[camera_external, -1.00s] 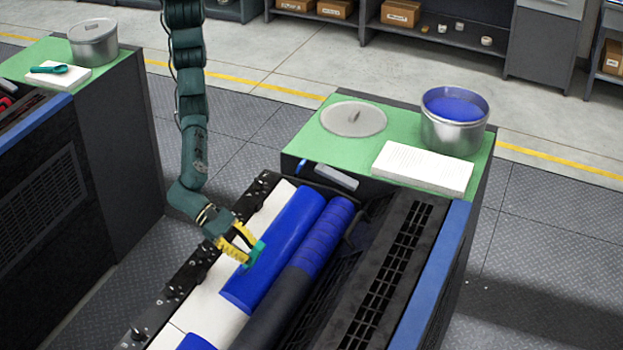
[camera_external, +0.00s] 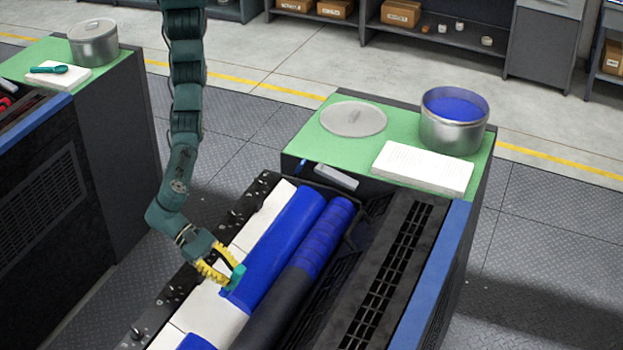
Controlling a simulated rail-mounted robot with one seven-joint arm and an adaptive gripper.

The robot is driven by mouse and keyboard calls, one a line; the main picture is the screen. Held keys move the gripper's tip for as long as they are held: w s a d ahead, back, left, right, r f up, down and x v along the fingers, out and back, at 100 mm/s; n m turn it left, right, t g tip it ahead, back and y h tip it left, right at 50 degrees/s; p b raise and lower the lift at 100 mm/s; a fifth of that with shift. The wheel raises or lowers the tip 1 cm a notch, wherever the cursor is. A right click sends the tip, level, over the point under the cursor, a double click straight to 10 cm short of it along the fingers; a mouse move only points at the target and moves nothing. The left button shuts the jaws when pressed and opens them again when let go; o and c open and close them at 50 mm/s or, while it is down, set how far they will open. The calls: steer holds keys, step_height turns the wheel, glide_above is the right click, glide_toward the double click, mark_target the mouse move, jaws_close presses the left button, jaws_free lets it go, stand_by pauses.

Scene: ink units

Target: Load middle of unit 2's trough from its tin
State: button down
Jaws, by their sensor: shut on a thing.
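My gripper (camera_external: 222,270) has yellow fingers shut on a teal tool (camera_external: 237,279), which looks like a scoop or spatula; its lower part is not clear. The tool is low over the near end of a long blue ink band (camera_external: 281,240) in the trough; I cannot tell whether it touches. A white bare stretch (camera_external: 213,314) lies nearer than this band, with more blue (camera_external: 195,342) at the bottom edge. The roller beside it is blue-banded at its far part (camera_external: 322,242) and dark nearer. The open tin (camera_external: 453,122) of blue ink stands on the green top.
The tin's lid (camera_external: 353,119) and a white pad (camera_external: 423,167) lie on the green top (camera_external: 317,151). A black grille (camera_external: 388,262) runs right of the roller. A neighbouring unit at left carries a closed tin (camera_external: 94,42) and a teal scoop (camera_external: 48,69).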

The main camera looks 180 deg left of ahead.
steer(key=w+d+f+b, duration=0.3)
steer(key=w+b, duration=0.2)
steer(key=b, duration=0.1)
steer(key=shift+w, duration=0.35)
steer(key=shift+d+f+b, duration=0.1)
steer(key=shift+f+b, duration=0.3)
steer(key=shift+f, duration=0.3)
stand_by(0.6)
stand_by(0.6)
step_height(320, 180, up, 11)
steer(key=p, duration=1.1)
steer(key=shift+f, duration=0.2)
